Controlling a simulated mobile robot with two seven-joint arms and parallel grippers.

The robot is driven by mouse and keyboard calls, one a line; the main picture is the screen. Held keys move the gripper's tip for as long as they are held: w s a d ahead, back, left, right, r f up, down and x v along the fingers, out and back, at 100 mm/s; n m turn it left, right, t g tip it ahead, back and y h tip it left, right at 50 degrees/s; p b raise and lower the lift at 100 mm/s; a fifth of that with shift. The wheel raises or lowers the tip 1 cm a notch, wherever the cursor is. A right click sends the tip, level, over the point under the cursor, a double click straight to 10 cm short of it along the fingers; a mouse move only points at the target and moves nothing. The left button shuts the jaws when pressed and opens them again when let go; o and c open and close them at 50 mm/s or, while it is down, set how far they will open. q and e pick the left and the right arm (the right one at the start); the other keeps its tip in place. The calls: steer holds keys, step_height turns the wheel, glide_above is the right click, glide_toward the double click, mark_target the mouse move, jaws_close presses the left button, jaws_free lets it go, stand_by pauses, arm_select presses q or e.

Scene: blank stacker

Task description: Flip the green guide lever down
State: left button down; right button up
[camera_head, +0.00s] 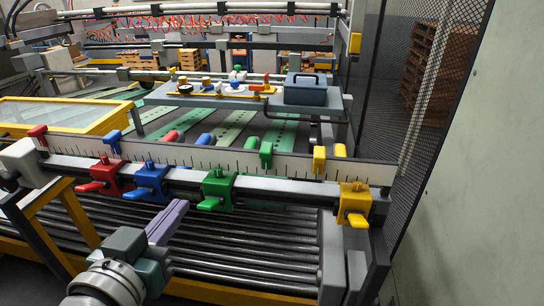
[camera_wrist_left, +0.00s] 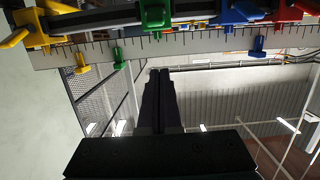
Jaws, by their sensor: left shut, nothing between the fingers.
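The green guide clamp (camera_head: 218,187) sits on the rail between the blue and yellow clamps. Its green lever (camera_head: 209,204) sticks out at the lower front, toward the left. The clamp also shows at the top of the left wrist view (camera_wrist_left: 155,14). My left gripper (camera_head: 181,206) is shut and empty, in front of the rail and left of the green lever, with its fingers pointing up toward the rail. In the left wrist view its fingertips (camera_wrist_left: 159,72) are below the green clamp, with a gap in between. My right gripper is not in view.
Red (camera_head: 107,177), blue (camera_head: 151,181) and yellow (camera_head: 353,203) clamps with similar levers share the rail. A white ruler bar (camera_head: 220,157) runs behind them. Rollers (camera_head: 240,250) lie below. A mesh fence (camera_head: 430,110) stands at the right.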

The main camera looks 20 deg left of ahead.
mark_target(200, 203)
arm_select(q)
steer(key=b+x, duration=0.2)
steer(key=x, duration=0.1)
steer(key=b+x, duration=0.2)
steer(key=x, duration=0.1)
steer(key=b+x, duration=0.2)
steer(key=x, duration=0.2)
steer(key=shift+f+b, duration=0.3)
steer(key=shift+f, duration=0.05)
steer(key=shift+s+d+f+b, duration=0.1)
steer(key=shift+s+f+b, duration=0.25)
steer(key=shift+f, duration=0.2)
steer(key=shift+s+d+f+b, duration=0.1)
steer(key=shift+s+f+b, duration=0.15)
steer(key=shift+f+b, duration=0.25)
steer(key=shift+s+d+f, duration=0.1)
steer(key=shift+s+f, duration=0.25)
steer(key=shift+f, duration=0.05)
